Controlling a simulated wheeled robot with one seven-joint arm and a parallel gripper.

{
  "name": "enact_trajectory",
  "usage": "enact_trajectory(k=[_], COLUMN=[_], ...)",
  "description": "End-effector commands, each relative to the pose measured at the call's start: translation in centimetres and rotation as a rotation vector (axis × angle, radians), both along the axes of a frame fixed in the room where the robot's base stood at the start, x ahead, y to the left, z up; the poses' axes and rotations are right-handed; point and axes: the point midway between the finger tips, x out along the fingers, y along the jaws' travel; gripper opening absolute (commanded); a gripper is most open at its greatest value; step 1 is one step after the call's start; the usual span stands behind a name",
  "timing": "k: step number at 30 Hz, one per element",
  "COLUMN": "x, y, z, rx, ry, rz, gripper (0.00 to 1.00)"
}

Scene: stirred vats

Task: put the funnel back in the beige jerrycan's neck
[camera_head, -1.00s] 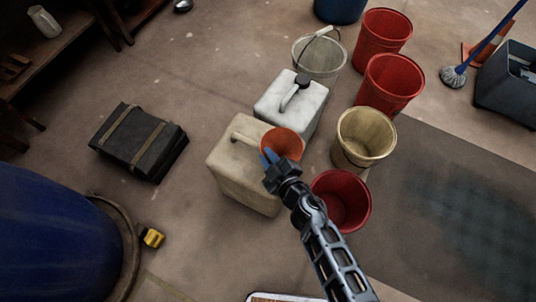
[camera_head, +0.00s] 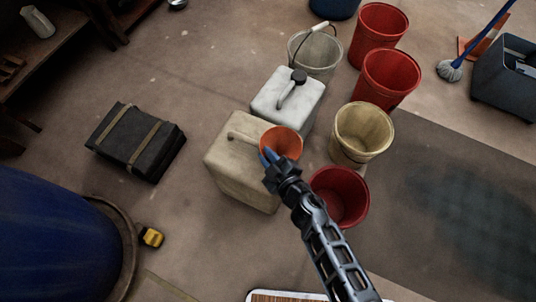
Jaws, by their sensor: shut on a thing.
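The orange funnel (camera_head: 284,139) is at the upper right part of the beige jerrycan (camera_head: 238,172), its wide mouth facing up toward the camera. My gripper (camera_head: 268,157) is shut on the funnel at its near left rim, with blue fingertips. The beige jerrycan stands on the floor with its handle at its top left. The funnel and gripper hide the jerrycan's neck, so I cannot tell whether the spout is in it or above it.
A white jerrycan (camera_head: 283,98) with a black cap stands just behind. A dark red bucket (camera_head: 345,206) is close at the right, and a cream bucket (camera_head: 362,132) behind it. A black case (camera_head: 122,148) lies at the left. Floor between case and jerrycan is clear.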

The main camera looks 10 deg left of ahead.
Motion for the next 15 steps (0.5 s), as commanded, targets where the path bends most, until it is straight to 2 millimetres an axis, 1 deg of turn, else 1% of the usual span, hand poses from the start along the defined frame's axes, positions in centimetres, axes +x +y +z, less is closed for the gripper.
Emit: enact_trajectory(k=[4,5,13,15], x=[0.01,0.01,0.01,0.01], y=[0.02,0.02,0.02,0.02], z=[-0.20,-0.14,-0.13,-0.13], rx=[0.000,0.000,0.000,0.000], ry=[0.000,0.000,0.000,0.000], rz=[0.000,0.000,0.000,0.000], gripper=[0.00,0.17,0.43,0.44])
